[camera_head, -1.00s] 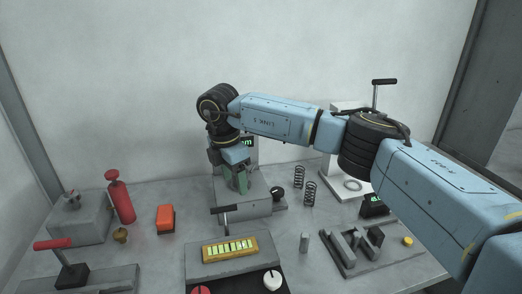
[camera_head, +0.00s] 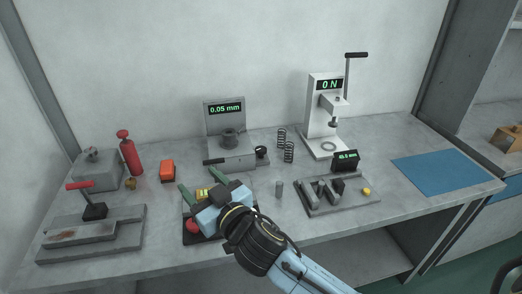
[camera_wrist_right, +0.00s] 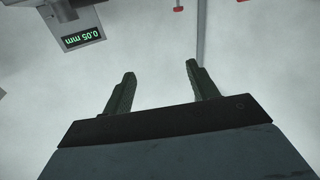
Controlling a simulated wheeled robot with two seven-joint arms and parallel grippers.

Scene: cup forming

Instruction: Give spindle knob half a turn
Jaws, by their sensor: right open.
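A grey gauge stand (camera_head: 225,113) with a green 0.05 mm display stands at the back centre of the bench. A dark round flanged piece (camera_head: 229,138) sits upright on its base, and a black round knob (camera_head: 262,152) is at the base's right side. I cannot tell for sure which is the spindle knob. My right gripper (camera_head: 197,177) is open and empty, in front of the stand and apart from both. In the wrist view its fingers (camera_wrist_right: 160,68) are spread with nothing between them, and the display (camera_wrist_right: 82,38) shows upside down.
A press (camera_head: 322,115) reading 0 N stands at the back right, with two springs (camera_head: 285,145) beside it. A red extinguisher-like bottle (camera_head: 131,155) and an orange box (camera_head: 167,170) stand left. A slotted fixture (camera_head: 345,203) lies right. A blue mat (camera_head: 438,172) is bare.

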